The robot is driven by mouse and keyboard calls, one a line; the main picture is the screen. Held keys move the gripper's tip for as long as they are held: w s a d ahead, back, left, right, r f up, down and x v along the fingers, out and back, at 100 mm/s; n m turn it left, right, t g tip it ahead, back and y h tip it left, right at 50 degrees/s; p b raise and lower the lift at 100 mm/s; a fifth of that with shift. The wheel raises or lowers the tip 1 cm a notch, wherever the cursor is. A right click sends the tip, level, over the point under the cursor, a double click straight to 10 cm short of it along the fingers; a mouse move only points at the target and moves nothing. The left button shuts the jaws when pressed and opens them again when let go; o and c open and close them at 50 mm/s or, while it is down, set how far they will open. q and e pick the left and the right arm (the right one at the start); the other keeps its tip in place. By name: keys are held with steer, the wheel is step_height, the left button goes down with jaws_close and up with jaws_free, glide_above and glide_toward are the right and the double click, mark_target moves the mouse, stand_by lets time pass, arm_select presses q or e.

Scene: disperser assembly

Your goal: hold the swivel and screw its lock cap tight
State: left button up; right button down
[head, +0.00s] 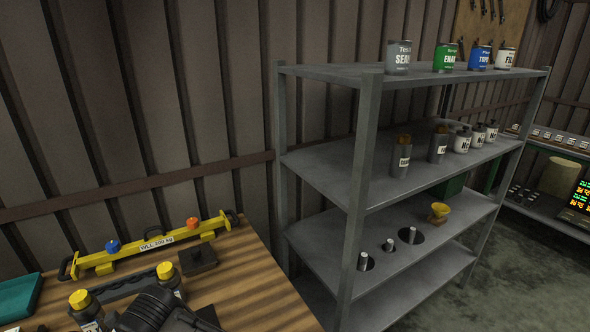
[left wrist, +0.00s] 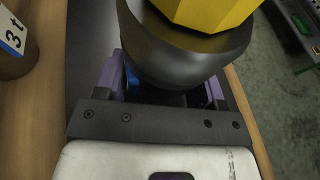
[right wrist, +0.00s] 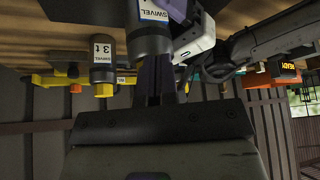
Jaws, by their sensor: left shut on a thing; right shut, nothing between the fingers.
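My left gripper (left wrist: 168,95) is shut around the dark body of a swivel (left wrist: 188,55). Its yellow faceted lock cap (left wrist: 205,10) shows at the top of the left wrist view. In the right wrist view, which looks upside down, a swivel with a "SWIVEL" label (right wrist: 150,40) is beside the white housing of my left gripper. My right gripper (right wrist: 157,70) is shut and empty, its fingertips close to that swivel's end. The head view shows two yellow caps (head: 80,299) (head: 166,270) near dark gripper parts.
Another "3 t" swivel (right wrist: 103,72) stands close by. A yellow lifting beam (head: 150,245), a dark block (head: 198,260) and a teal tray (head: 18,297) are on the wooden bench (head: 255,285). A grey shelf rack (head: 365,200) stands right of the bench.

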steer(key=shift+w+d, duration=0.1)
stand_by(0.4)
steer(key=shift+d, duration=0.1)
step_height(320, 180, up, 6)
steer(key=shift+s+d, duration=0.15)
steer(key=shift+s, duration=0.1)
stand_by(0.5)
steer(key=shift+w+r, duration=0.1)
step_height(320, 180, down, 6)
steer(key=w, duration=0.2)
steer(key=shift+w+h, duration=0.15)
steer(key=shift+h, duration=0.15)
stand_by(0.6)
stand_by(0.6)
steer(key=shift+s, duration=0.25)
